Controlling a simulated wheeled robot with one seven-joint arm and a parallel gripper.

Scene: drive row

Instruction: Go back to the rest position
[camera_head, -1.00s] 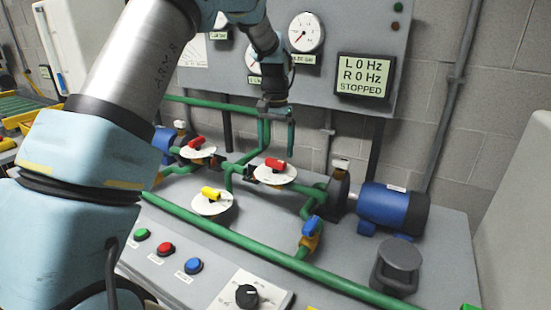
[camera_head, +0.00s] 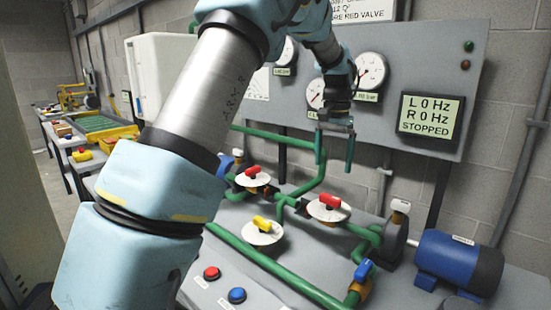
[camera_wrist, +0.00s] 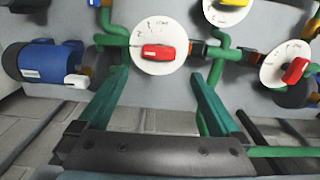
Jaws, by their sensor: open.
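My gripper (camera_head: 335,150) is open and empty in the head view, in front of the gauge panel and above the green pipework. In the wrist view its two green fingers (camera_wrist: 155,100) stand apart with nothing between them. Beyond the fingers, a red valve handle (camera_wrist: 158,52) on a white disc shows in the wrist view. In the head view are two red valve handles, one on the right (camera_head: 330,200) and one on the left (camera_head: 252,172), and a yellow handle (camera_head: 262,223). My gripper touches none of them.
A grey panel (camera_head: 440,60) with gauges and a display (camera_head: 430,115) reading "STOPPED" stands behind my gripper. A row of tables with a green conveyor (camera_head: 103,125) recedes at the left.

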